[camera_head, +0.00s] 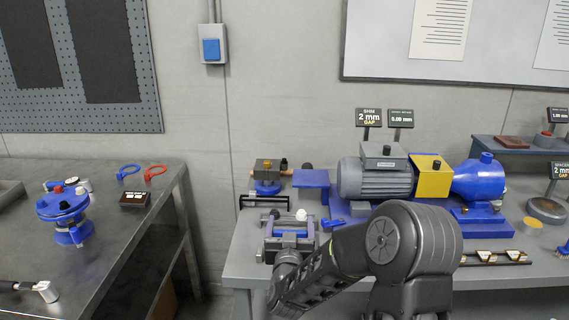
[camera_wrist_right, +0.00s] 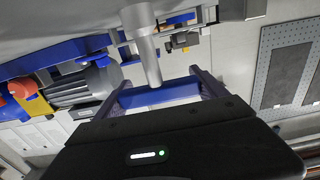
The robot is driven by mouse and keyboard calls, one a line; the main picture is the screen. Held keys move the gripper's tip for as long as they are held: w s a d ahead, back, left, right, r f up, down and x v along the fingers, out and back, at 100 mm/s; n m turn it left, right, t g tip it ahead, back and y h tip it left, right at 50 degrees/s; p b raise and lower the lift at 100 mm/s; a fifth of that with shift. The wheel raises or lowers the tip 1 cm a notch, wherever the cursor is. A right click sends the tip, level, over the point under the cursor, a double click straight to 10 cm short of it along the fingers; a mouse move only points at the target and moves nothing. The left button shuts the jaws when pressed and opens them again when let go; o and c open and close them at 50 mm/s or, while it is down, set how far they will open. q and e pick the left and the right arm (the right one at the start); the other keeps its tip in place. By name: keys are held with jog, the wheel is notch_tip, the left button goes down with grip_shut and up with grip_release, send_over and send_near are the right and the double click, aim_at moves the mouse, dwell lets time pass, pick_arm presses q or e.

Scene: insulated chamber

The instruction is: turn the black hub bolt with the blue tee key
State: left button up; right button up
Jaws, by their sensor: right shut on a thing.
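My right gripper (camera_head: 290,232) is low over the front left corner of the right bench. It is shut on the blue tee key, whose blue crossbar (camera_wrist_right: 160,94) lies between the two fingers in the wrist view. A blue round hub (camera_head: 66,213) stands on the left bench, with a red knob and a small black part (camera_head: 64,205) on top. I cannot tell whether that black part is the hub bolt. The key appears well apart from this hub. My left gripper is not in view.
A grey motor (camera_head: 376,180) with a yellow guard (camera_head: 432,178) and a blue pump (camera_head: 479,180) fills the right bench's middle. A small brass-and-blue fixture (camera_head: 267,175) stands behind my gripper. A gap separates the benches. A metal-headed tool (camera_head: 46,291) lies front left.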

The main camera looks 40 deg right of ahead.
jog(key=shift+r, duration=0.1)
dwell(0.3)
jog(key=shift+r+p, duration=1.55)
jog(key=shift+r, duration=0.9)
